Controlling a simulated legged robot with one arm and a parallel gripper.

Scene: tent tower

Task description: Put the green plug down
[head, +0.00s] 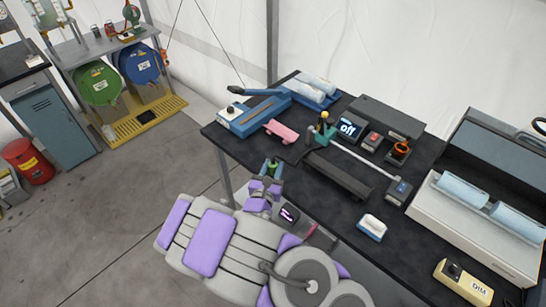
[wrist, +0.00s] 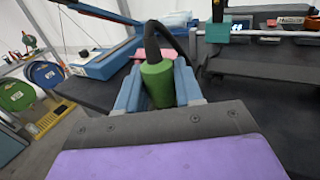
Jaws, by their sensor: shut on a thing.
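The green plug (wrist: 157,84) is held between the blue-grey fingers of my gripper (wrist: 158,92) in the wrist view. A dark cable rises from its top and bends to the right. In the head view my gripper (head: 270,172) is at the near left edge of the dark workbench (head: 315,205), with a small bit of green between its fingers. The plug's lower end is hidden by my gripper. I cannot tell whether it touches anything.
On the bench are a blue device with a lever (head: 255,113), a pink block (head: 282,131), a dark long bar (head: 338,173), an "Off" display (head: 348,128) and a white-and-blue block (head: 372,227). A tray with light-blue rolls (head: 490,215) is at right. Bare bench top lies in front of the dark bar.

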